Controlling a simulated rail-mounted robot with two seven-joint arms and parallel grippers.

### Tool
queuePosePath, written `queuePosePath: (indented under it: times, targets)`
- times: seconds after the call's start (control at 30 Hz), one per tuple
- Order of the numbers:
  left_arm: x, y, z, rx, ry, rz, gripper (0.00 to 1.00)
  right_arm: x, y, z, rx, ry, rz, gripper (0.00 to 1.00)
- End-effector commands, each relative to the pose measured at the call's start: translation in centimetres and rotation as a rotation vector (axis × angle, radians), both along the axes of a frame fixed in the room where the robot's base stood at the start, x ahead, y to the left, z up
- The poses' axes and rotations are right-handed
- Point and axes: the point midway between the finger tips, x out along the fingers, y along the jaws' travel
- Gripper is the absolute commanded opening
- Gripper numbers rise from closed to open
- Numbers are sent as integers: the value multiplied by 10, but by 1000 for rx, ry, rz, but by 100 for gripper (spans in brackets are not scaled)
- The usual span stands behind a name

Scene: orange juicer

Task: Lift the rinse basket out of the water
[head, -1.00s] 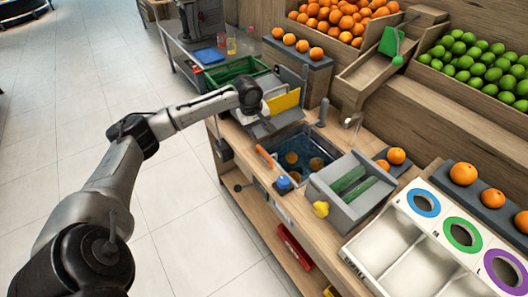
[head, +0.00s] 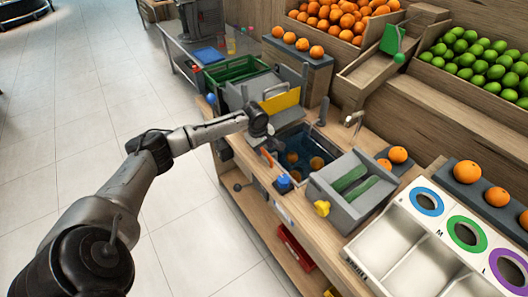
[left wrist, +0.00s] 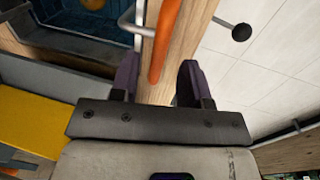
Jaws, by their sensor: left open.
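The rinse basket's orange handle (head: 266,157) stands at the left edge of the dark water basin (head: 294,146). Oranges (head: 317,163) sit in the basin; the basket's body is hard to make out in the water. My left gripper (head: 264,138) is just behind the handle in the head view, its fingers mostly hidden. In the left wrist view my left gripper (left wrist: 158,82) is open, and the orange handle (left wrist: 166,38) reaches down toward the gap between its fingers. I cannot tell how deep the handle sits in the gap. My right gripper is out of view.
A blue knob (head: 283,183) stands on the counter in front of the basin. A grey box with green rollers (head: 350,178) is right of it. A yellow plate (head: 280,102) and a green crate (head: 236,70) lie behind. A faucet (head: 354,118) stands at the back.

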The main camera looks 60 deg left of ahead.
Motion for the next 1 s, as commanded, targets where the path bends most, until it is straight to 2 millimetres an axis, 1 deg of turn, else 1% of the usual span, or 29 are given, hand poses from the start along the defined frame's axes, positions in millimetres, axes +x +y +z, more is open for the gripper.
queuePosePath:
  times: [0.03, 0.2, 0.37, 0.63, 1.0]
  targets:
    - [1, 0, -7, -2, 0, 1, 42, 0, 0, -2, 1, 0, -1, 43]
    - [4, 0, -18, -1, -1, 1, 42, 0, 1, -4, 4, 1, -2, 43]
    - [5, 0, -22, -1, -1, 0, 42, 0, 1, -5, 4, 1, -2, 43]
    - [5, 0, -23, 0, -1, 0, 42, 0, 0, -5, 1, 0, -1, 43]
    - [5, 0, -22, 0, -1, 0, 7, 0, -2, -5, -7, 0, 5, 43]
